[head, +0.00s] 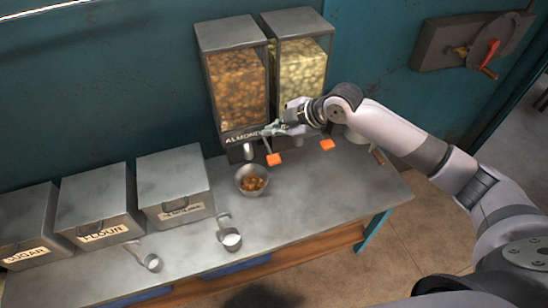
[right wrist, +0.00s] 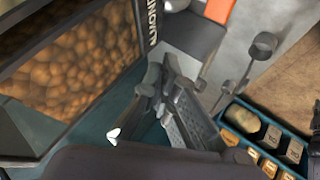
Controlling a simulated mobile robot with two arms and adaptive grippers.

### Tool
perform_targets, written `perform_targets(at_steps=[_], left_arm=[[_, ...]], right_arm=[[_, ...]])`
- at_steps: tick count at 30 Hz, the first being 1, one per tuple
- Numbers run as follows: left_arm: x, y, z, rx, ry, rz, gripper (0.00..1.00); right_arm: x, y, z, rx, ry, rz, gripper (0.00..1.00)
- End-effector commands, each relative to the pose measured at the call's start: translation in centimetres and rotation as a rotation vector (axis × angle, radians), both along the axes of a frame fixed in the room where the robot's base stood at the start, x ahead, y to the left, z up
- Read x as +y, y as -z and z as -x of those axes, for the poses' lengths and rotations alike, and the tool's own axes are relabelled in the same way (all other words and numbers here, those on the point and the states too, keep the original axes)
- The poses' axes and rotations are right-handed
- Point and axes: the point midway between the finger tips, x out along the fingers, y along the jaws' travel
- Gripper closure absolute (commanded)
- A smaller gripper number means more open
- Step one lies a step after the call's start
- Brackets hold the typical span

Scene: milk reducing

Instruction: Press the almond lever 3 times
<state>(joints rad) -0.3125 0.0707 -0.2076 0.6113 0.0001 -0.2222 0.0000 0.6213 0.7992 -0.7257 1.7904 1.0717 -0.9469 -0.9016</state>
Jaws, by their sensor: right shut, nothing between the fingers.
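The almond dispenser (head: 238,88) stands at the back of the table, full of brown nuts, with an "ALMOND" label on its front. Its orange lever (head: 274,159) sticks out below the label, and an orange lever also shows at the top of the right wrist view (right wrist: 218,9). A metal bowl (head: 241,186) with some brown nuts in it sits below the dispenser. My right gripper (head: 270,130) is shut and empty, just above the almond lever, in front of the label; contact cannot be told. It also shows in the right wrist view (right wrist: 163,78). My left gripper is out of view.
A second dispenser (head: 300,72) with paler contents and its own orange lever (head: 327,144) stands to the right. Several metal bins (head: 94,205) line the left side. Two measuring cups (head: 231,240) (head: 152,262) lie near the front edge. The table's front right is clear.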

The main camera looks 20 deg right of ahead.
Motion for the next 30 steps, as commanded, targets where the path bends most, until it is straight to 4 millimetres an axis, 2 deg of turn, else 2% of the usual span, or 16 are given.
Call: perform_targets(at_steps=[9, 17, 24, 30], left_arm=[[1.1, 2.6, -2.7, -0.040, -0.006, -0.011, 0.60], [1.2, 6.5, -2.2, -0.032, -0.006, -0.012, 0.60], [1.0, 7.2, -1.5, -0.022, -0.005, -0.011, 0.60], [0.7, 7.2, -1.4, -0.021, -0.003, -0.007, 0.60]], right_arm=[[0.0, 3.0, 0.0, 0.000, 0.000, 0.000, 1.00], [0.0, 6.8, 0.0, 0.000, 0.000, 0.000, 1.00], [0.0, 8.6, 0.0, -0.001, 0.001, 0.000, 1.00], [0.0, 8.7, 0.0, 0.000, 0.000, 0.000, 1.00]])
